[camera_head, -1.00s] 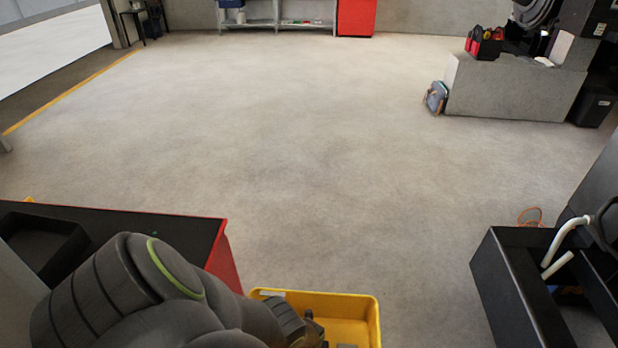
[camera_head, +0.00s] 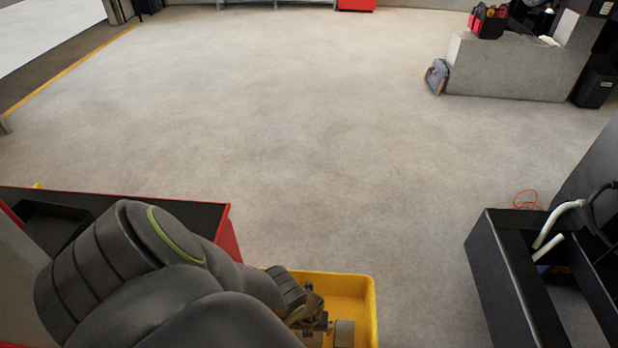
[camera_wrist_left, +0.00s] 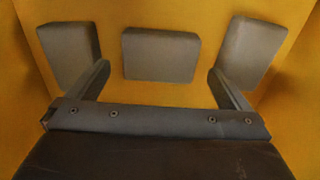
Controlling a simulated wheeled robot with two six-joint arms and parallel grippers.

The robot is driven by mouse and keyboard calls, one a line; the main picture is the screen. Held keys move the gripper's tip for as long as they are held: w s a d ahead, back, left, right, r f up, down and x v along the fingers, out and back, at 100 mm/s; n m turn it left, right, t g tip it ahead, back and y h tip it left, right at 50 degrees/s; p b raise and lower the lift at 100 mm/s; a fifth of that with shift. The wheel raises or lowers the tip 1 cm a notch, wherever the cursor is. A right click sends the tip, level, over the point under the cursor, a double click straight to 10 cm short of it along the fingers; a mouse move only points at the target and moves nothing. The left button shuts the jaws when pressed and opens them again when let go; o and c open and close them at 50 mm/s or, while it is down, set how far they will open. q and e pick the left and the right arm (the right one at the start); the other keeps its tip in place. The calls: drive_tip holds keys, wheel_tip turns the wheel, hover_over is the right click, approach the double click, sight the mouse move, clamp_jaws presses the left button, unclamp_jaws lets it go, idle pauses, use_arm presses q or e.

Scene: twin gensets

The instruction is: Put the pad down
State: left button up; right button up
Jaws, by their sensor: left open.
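The pad (camera_wrist_left: 161,54), a small grey block, lies on the yellow floor of the tray in the left wrist view. My left gripper (camera_wrist_left: 159,62) is open, with one finger on each side of the pad and a clear gap on both sides. In the head view my left gripper (camera_head: 318,326) reaches down into the yellow tray (camera_head: 372,312), partly hidden by my arm. A light grey block shows beside it there, but I cannot tell whether it is the pad or a fingertip. My right gripper is not in view.
A dark-topped red cabinet (camera_head: 196,213) stands left of the tray. A black open box (camera_head: 500,262) with white pipes stands at the right. A concrete block (camera_head: 510,70) stands far right, with a grey-blue object leaning on it. The floor between is clear.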

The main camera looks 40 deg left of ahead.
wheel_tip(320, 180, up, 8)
drive_tip(key=p, duration=0.6)
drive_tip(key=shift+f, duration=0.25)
